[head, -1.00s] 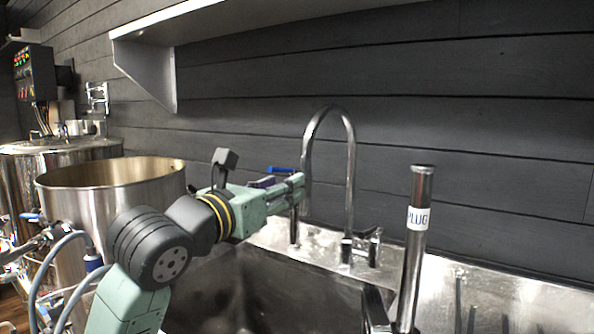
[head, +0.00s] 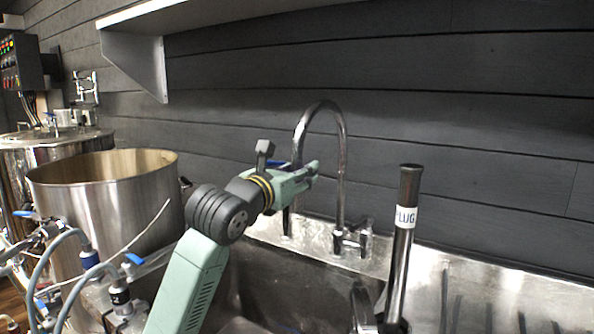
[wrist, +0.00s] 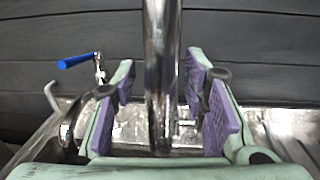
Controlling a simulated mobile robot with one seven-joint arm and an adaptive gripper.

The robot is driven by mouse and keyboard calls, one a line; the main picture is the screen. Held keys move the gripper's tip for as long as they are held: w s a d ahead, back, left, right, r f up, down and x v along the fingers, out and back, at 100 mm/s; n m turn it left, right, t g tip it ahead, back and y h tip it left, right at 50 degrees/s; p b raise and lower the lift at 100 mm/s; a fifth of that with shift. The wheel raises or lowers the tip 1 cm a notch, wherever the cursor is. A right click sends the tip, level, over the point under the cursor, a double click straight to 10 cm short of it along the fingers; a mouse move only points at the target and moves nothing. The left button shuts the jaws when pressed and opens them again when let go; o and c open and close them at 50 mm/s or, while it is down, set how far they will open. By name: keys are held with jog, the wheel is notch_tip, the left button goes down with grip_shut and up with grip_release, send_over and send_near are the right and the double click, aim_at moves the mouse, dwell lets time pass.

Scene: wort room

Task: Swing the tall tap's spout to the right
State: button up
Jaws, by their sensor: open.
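The tall tap (head: 342,160) is a chrome gooseneck rising from the sink's back ledge. Its arch bends over to the left in the head view, and the spout's hanging end passes down behind my gripper (head: 312,172). In the wrist view a vertical chrome tube of the tap (wrist: 162,60) stands between the two purple-padded fingers of my gripper (wrist: 165,100). The fingers are apart, with a visible gap on both sides of the tube.
A blue-handled valve (wrist: 76,61) stands left of the tube. A steel tube labelled PLUG (head: 405,218) stands upright right of the tap. The sink basin (head: 310,285) lies below, a shelf (head: 200,14) above, and a large steel pot (head: 105,200) at left.

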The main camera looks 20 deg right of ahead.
jog(key=shift+c, duration=0.4)
grip_shut()
dwell(0.4)
